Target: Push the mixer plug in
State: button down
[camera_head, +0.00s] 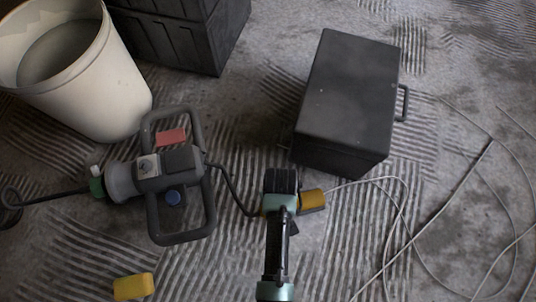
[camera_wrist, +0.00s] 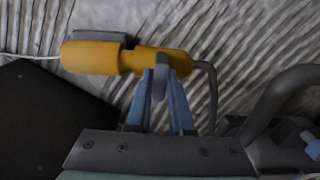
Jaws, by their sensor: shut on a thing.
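The yellow mixer plug (camera_wrist: 178,62) is held between the blue fingers of my gripper (camera_wrist: 163,78). Its dark cable runs back to the mixer (camera_head: 165,180), which lies on the floor at the left in the head view. The wider yellow socket (camera_wrist: 90,57) of the extension lead, with a white cable, is in line with the plug and meets it end to end in the wrist view. The socket also shows right beside my gripper in the head view (camera_head: 312,199). I cannot tell how deep the plug sits. My gripper hides most of the plug in the head view.
A dark metal box (camera_head: 350,95) with a side handle stands behind the socket. A white bucket (camera_head: 110,90) and black crates (camera_head: 185,35) are at the back left. A yellow sponge (camera_head: 133,287) lies in front. White cable (camera_head: 410,235) loops over the ridged floor at right.

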jog(key=shift+w+d, duration=0.15)
jog(key=shift+d, duration=0.45)
jog(key=shift+w+d, duration=0.15)
jog(key=shift+d, duration=0.4)
jog(key=c, duration=0.8)
grip_release()
notch_tip(320, 180, up, 13)
jog(key=p, duration=1)
